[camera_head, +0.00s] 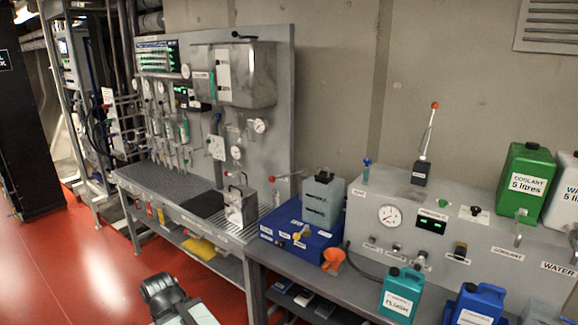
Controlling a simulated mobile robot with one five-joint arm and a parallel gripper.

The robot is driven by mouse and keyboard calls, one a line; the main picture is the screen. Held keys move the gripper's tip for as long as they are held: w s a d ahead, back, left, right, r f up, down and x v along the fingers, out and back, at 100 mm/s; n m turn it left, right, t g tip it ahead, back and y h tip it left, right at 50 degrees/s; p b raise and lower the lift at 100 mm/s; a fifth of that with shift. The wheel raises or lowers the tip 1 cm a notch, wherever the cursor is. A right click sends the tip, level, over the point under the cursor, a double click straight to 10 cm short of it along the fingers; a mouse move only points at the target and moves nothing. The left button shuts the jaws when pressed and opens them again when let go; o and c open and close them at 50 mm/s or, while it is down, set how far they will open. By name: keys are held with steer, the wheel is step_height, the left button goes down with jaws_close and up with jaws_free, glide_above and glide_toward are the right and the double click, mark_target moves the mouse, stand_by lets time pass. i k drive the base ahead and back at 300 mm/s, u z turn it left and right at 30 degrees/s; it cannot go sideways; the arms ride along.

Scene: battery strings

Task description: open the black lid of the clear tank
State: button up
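No plainly see-through tank with a black lid can be made out. A grey, shiny tank (250,78) hangs on the upright panel, with a dark fitting on its top. A smaller grey tank (322,203) with a dark cap (325,175) stands on a blue box. I cannot tell which of these, if either, is the clear tank. The dark end of my arm, my gripper (163,290), shows at the bottom, over the red floor and well apart from both tanks. Its fingers cannot be made out.
A grey bench (165,186) runs below the panel, with a small silver can (240,206) on it. An orange funnel (333,259), a teal jug (401,296) and a blue jug (478,304) stand at right. A green canister (526,182) stands higher. Red floor (60,265) is clear at left.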

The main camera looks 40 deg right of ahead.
mark_target(326, 175)
steer(key=i, duration=1.05)
steer(key=z, duration=0.7)
